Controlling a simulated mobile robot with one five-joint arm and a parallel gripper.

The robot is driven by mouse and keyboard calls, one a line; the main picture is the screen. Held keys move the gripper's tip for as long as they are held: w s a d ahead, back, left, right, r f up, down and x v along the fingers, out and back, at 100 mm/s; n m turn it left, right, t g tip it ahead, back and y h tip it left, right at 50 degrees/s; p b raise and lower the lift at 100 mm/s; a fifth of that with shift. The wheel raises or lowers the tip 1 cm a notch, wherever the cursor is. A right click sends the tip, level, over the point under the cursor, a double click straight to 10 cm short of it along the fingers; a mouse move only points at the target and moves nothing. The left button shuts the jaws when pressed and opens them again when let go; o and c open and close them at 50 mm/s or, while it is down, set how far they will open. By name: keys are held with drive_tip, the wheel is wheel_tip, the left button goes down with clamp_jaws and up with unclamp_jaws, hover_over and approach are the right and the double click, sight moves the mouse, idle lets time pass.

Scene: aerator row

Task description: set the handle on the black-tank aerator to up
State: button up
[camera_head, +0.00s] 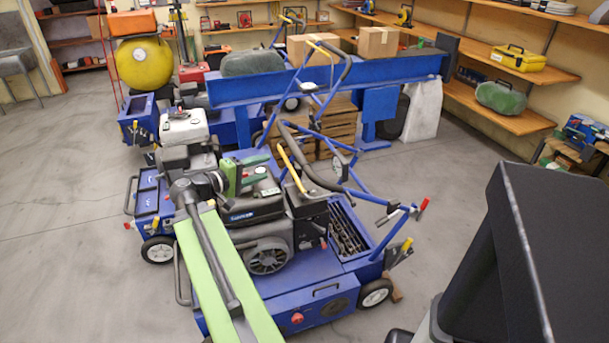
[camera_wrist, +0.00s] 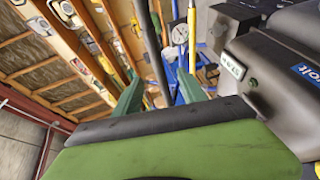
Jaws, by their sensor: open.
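The black-tank aerator (camera_head: 262,212) is the nearer blue machine, with a black engine and tank. Its blue handlebars carry a black grip bar (camera_head: 309,168) and a slanting yellow lever (camera_head: 291,158); I cannot tell which is the task's handle or its setting. My gripper (camera_head: 258,168) has green fingers and is open above the engine, on the left of the yellow lever. In the wrist view, my gripper (camera_wrist: 166,75) points towards a yellow upright bar (camera_wrist: 192,36), with the black tank (camera_wrist: 237,48) close on the right. No contact with the lever shows.
A second aerator with a white tank (camera_head: 183,127) stands just behind. A blue bench (camera_head: 400,68) and wooden crates (camera_head: 330,127) lie beyond. Red-tipped (camera_head: 423,205) and yellow-tipped (camera_head: 407,244) levers stick out right. Floor is clear to the left.

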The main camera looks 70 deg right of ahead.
drive_tip(key=r+b+x, duration=0.1)
drive_tip(key=b+x, duration=0.1)
drive_tip(key=x, duration=1.5)
drive_tip(key=shift+s+d, duration=0.3)
drive_tip(key=shift+s, duration=0.15)
clamp_jaws()
idle(0.4)
